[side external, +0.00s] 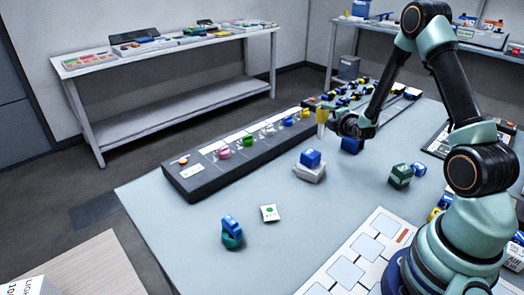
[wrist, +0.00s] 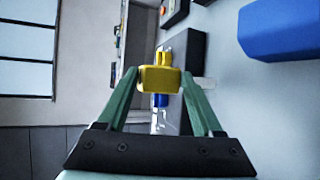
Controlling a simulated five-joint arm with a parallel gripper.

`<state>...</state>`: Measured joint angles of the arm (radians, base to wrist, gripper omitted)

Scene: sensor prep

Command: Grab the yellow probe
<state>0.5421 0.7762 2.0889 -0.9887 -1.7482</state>
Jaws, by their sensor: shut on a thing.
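The yellow probe (side external: 322,116) is at the tip of my gripper (side external: 332,122), above the table near the long dark rack (side external: 190,182). In the wrist view the yellow probe (wrist: 160,79) sits between the two green fingers of my gripper (wrist: 160,84), which are shut on its wide part. It looks clear of the rack in the side view, though how far above it I cannot tell. Part of the rack also shows behind the probe in the wrist view (wrist: 190,55).
Pink, green, blue and other pieces stand along the rack. A blue block (side external: 352,145) lies below my gripper. Another blue block (side external: 311,157) is on a pale base, with a green block (side external: 401,175) to its right. The table's left-middle (side external: 190,222) is clear.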

